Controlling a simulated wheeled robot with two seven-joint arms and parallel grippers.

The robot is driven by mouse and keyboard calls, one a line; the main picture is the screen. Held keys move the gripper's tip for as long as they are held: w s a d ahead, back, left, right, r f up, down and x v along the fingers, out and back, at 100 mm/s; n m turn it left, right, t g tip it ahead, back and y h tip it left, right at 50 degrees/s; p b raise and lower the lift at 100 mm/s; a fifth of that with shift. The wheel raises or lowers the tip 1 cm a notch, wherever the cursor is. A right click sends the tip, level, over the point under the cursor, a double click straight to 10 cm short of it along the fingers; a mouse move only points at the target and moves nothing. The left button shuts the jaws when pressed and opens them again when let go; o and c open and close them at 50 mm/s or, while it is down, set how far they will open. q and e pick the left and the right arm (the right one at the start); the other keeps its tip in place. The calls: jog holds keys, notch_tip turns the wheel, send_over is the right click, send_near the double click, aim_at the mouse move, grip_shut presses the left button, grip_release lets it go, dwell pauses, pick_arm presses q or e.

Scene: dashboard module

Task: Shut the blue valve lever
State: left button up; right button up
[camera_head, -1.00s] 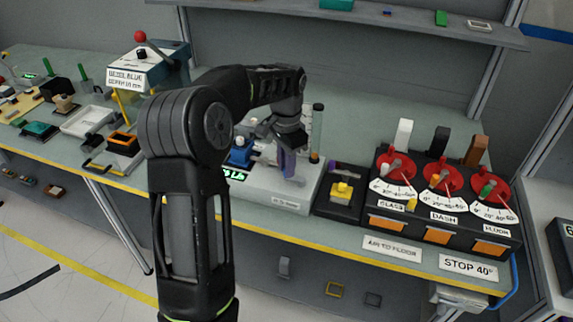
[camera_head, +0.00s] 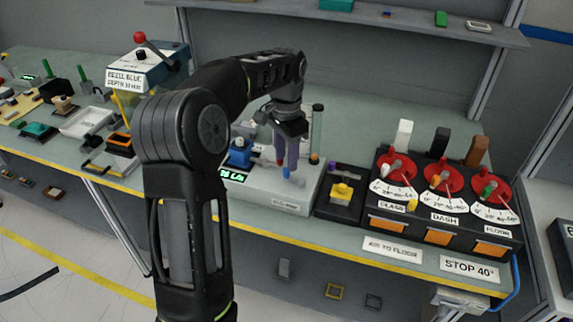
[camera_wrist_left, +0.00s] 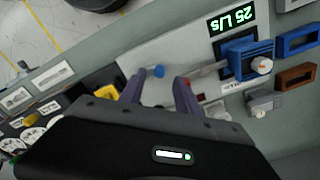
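The blue valve (camera_head: 240,156) sits on the light grey panel beside a green display; it also shows in the wrist view (camera_wrist_left: 248,58). A grey lever rod runs from it toward a round blue knob (camera_wrist_left: 158,71); the right finger hides part of the rod. In the head view a blue tip (camera_head: 286,173) shows just under my fingers. My left gripper (camera_head: 287,164) points down over the panel. In the wrist view its purple fingers (camera_wrist_left: 158,84) are apart, with the blue knob showing between their tips. I cannot tell whether they touch it. My right gripper is not in view.
A black box with a yellow knob (camera_head: 342,190) stands right of the panel. Farther right are red dials (camera_head: 437,177) with raised levers. A clear tube (camera_head: 316,135) stands behind my gripper. Blue and brown blocks (camera_wrist_left: 296,77) lie beyond the valve in the wrist view.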

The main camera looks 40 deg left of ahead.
aim_at(286, 169)
pick_arm(q)
notch_tip(286, 169, up, 4)
jog(key=shift+r, duration=0.2)
jog(key=shift+f, duration=0.1)
dwell(0.5)
